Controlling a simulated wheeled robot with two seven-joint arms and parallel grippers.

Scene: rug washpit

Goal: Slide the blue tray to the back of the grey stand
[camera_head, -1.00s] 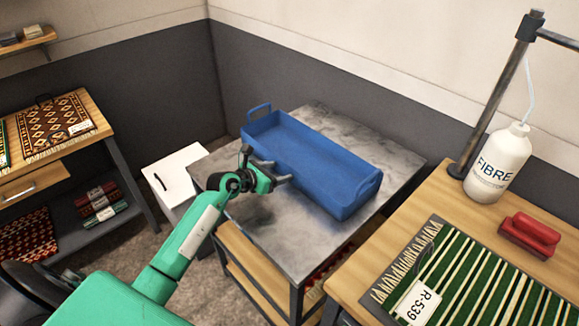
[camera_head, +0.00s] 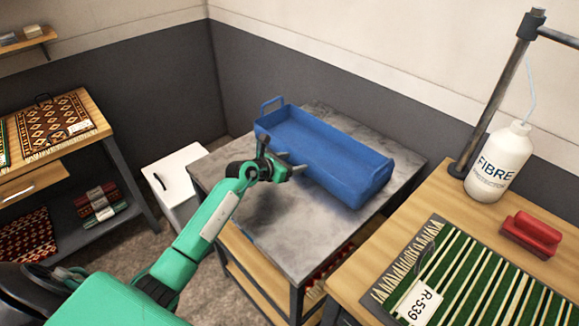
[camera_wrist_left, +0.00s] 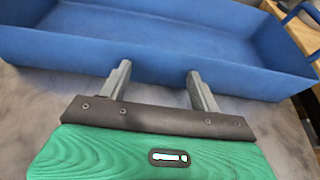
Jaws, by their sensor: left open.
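The blue tray (camera_head: 340,188) is empty and lies on the grey stand (camera_head: 290,232), toward the back wall, with bare grey top in front of it. Its raised handles stand at its two short ends. My left gripper (camera_head: 296,168) is open at the tray's near long side. In the left wrist view, its two fingers (camera_wrist_left: 158,85) reach the tray's near wall (camera_wrist_left: 150,68), apart from each other with nothing between them. They seem to touch the wall, though exact contact is hard to tell. My right gripper is not in view.
A wooden table (camera_head: 350,285) at the right holds a green striped rug (camera_head: 480,285), a red brush (camera_head: 531,233) and a white bottle (camera_head: 500,165). A white bin (camera_head: 176,178) stands left of the stand. A dark wall rises close behind the stand.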

